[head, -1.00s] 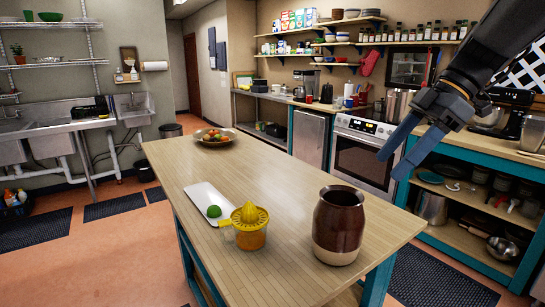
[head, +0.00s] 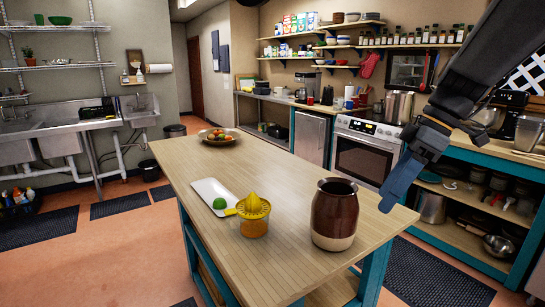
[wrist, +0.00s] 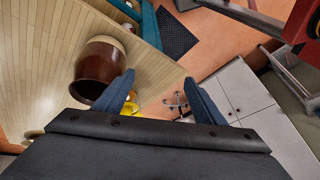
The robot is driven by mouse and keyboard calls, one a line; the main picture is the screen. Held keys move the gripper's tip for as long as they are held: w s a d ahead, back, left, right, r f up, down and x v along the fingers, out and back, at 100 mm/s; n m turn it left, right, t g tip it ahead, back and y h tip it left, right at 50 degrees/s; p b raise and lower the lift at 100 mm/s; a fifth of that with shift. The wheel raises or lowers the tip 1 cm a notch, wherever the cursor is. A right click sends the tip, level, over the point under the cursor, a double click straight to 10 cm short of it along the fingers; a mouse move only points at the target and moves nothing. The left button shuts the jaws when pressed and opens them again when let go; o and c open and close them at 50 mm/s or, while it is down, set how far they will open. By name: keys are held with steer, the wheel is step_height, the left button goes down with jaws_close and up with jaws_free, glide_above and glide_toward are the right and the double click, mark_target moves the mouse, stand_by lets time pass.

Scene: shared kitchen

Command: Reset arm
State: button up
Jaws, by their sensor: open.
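My gripper (head: 402,183) is at the right in the head view, raised beside the right edge of the wooden island (head: 186,178), pointing down. It is open and empty; its two blue fingers stand apart in the wrist view (wrist: 163,97). Near the island's front right, a brown and cream jar (head: 335,213) stands upright, left of my gripper and apart from it. The jar also shows in the wrist view (wrist: 95,70), left of the fingers.
A yellow citrus juicer (head: 254,214) and a white tray (head: 207,188) with a green lime (head: 219,203) are on the island. A fruit bowl (head: 219,138) stands at its far end. The stove (head: 363,154) and teal shelving stand behind. Dark mats lie on the floor.

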steer(key=s+a+f+m+h, duration=0.1)
steer(key=s+f+m, duration=0.2)
steer(key=f, duration=0.3)
steer(key=s+a+f+m+h, duration=0.2)
steer(key=s+f+m, duration=0.1)
steer(key=f+m, duration=0.2)
steer(key=s+a+f+m+t+h, duration=0.1)
steer(key=s+a+f+m+h, duration=0.1)
steer(key=f, duration=0.6)
steer(key=shift+s+f+m, duration=0.4)
steer(key=shift+s+m, duration=0.25)
steer(key=shift+m, duration=0.75)
